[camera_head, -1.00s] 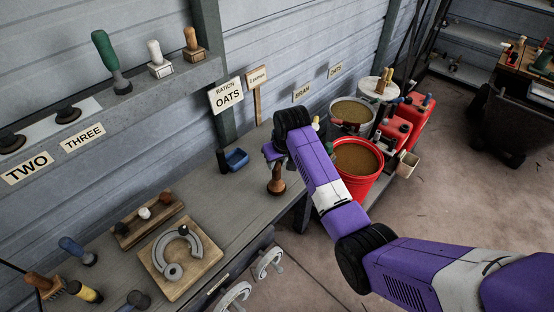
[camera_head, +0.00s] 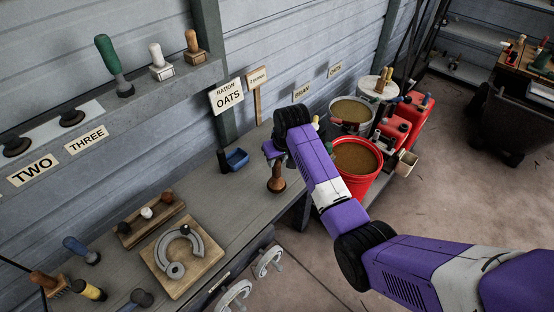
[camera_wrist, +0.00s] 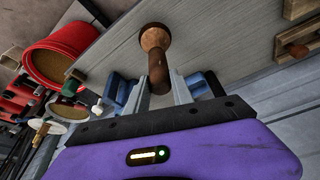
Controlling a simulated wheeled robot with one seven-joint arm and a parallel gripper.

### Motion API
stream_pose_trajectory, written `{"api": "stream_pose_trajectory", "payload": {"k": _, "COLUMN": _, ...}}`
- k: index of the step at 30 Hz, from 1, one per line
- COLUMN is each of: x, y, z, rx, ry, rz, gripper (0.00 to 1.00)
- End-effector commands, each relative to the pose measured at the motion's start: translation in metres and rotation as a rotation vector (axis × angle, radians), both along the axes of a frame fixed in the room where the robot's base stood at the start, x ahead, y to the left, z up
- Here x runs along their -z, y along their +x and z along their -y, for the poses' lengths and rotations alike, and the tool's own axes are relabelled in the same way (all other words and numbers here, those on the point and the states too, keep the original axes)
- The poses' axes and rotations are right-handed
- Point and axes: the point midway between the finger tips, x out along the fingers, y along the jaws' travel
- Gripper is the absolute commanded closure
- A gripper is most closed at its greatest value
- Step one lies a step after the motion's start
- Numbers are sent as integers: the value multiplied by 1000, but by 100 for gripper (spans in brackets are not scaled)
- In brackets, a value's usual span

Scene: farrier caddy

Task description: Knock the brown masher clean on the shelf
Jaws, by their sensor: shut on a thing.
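The brown masher (camera_head: 276,180) hangs below my gripper (camera_head: 273,150) in the head view, over or on the workbench; whether its foot touches the wood is unclear. In the wrist view its brown head (camera_wrist: 155,38) points away from me, and my gripper's fingers (camera_wrist: 160,92) are shut on its dark handle. The shelf (camera_head: 140,103) is the grey ledge along the wall at upper left. It carries a green-handled tool (camera_head: 112,65), a white-knobbed one (camera_head: 156,57) and a brown-knobbed one (camera_head: 192,46).
A wooden board (camera_head: 205,262) with a horseshoe lies nearer. A red bucket (camera_head: 350,184) of brown feed is right of the bench. The "RATION OATS" sign (camera_head: 226,95) stands behind.

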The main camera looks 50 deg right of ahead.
Motion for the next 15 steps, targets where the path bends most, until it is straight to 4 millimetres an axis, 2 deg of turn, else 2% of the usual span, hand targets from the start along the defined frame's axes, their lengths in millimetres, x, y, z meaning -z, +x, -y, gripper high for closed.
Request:
{"api": "stream_pose_trajectory", "payload": {"k": 7, "x": 36, "y": 0, "z": 0, "rx": 0, "ry": 0, "rz": 0, "gripper": 100}}
{"api": "stream_pose_trajectory", "payload": {"k": 8, "x": 29, "y": 1, "z": 1, "rx": 0, "ry": -2, "rz": 2, "gripper": 100}}
{"api": "stream_pose_trajectory", "payload": {"k": 15, "x": 18, "y": 0, "z": 0, "rx": 0, "ry": 0, "rz": 1, "gripper": 100}}
